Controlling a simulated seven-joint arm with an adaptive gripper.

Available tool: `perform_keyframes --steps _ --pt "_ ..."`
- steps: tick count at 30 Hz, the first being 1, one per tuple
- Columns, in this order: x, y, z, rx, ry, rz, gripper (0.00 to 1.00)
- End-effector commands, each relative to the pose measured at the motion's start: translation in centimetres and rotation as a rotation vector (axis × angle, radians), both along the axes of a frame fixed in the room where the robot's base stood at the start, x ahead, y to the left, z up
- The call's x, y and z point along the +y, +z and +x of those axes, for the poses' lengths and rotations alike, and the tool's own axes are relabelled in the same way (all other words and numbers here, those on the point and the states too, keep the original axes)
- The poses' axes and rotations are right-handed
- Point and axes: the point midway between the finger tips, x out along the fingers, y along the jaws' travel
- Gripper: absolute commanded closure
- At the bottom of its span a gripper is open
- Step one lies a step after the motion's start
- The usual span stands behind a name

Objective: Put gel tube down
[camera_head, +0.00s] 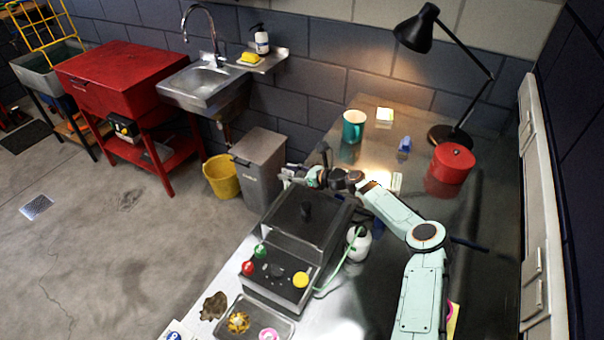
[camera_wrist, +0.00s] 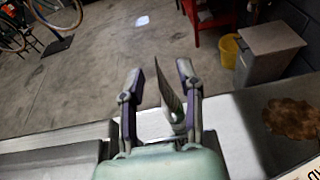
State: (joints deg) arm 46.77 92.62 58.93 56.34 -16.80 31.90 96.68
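My gripper (camera_head: 300,173) is at the end of my stretched arm, above the far left edge of the bench, behind the dark-lidded machine. In the wrist view my gripper (camera_wrist: 160,75) shows two fingers standing apart. A thin, grey-green, wedge-shaped piece, seemingly the gel tube (camera_wrist: 170,101), stands tilted between them, closer to the right finger. A gap shows between it and the left finger at the tips. Its lower end is hidden behind the gripper body, so I cannot tell whether both fingers grip it.
The machine (camera_head: 306,222) stands beside my gripper. A teal mug (camera_head: 353,127), red tin (camera_head: 450,168), blue item (camera_head: 405,144), white bottle (camera_head: 359,243) and lamp (camera_head: 416,32) share the bench (camera_head: 375,103). A grey bin (camera_head: 260,160) and yellow bucket (camera_head: 221,176) stand on the floor.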

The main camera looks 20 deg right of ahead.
Motion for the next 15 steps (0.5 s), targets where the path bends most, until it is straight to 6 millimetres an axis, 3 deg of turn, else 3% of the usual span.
perform_keyframes --steps 9,15 --pt "-4.8 2.0 -4.8 0.000 -0.005 0.000 0.65" --pt "-6.9 3.0 -7.2 0.000 -0.003 -0.001 0.65"
